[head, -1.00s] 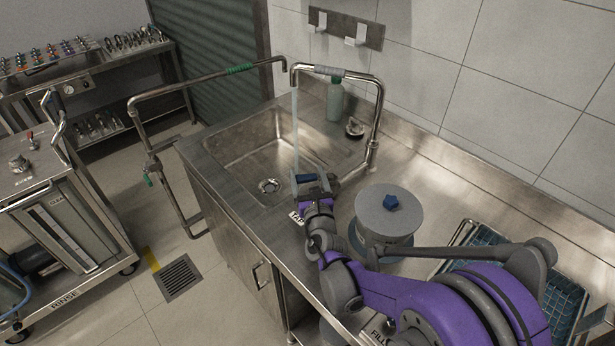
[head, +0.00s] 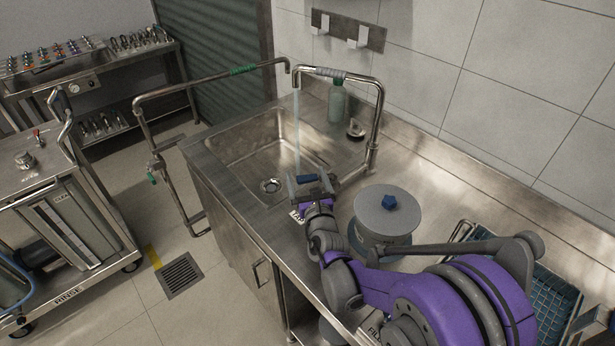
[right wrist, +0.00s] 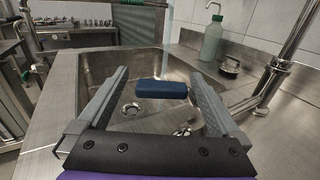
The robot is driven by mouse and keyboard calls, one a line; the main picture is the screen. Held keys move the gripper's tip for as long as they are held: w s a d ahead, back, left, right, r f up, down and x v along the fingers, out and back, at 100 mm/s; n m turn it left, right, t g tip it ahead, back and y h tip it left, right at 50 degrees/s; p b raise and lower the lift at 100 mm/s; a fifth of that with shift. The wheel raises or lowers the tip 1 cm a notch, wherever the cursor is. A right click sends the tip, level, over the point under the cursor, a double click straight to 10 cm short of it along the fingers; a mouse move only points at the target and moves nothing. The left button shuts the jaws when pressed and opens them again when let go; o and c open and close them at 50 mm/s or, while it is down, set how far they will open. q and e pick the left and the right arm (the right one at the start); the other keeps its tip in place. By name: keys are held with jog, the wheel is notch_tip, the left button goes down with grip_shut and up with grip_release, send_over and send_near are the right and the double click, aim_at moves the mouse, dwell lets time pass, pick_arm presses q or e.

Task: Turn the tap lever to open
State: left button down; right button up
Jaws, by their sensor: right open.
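The tap (head: 376,115) is a chrome pipe with a grey band, arching over the sink from the counter. A pale blue stream of water (head: 297,125) falls from its spout. The blue lever handle (right wrist: 162,88) lies crosswise between the open fingers of my right gripper (right wrist: 157,76). A finger-width of space shows on each side of it; I cannot tell if it touches them. In the head view my right gripper (head: 314,184) is at the sink's near right edge, with the blue handle (head: 306,178) at its tips. My left gripper is out of view.
The steel sink (head: 235,140) is empty apart from the stream and drain. A green bottle (head: 337,103) stands behind it. A grey drum (head: 385,215) with a blue knob stands close right of my arm. A second pipe with a green band (head: 190,83) crosses at the left.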

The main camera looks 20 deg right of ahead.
jog(key=s, duration=0.7)
jog(key=s+a, duration=0.1)
jog(key=s, duration=0.2)
jog(key=shift+s+a+b, duration=0.1)
jog(key=shift+s+b, duration=0.25)
jog(key=shift+s, duration=0.05)
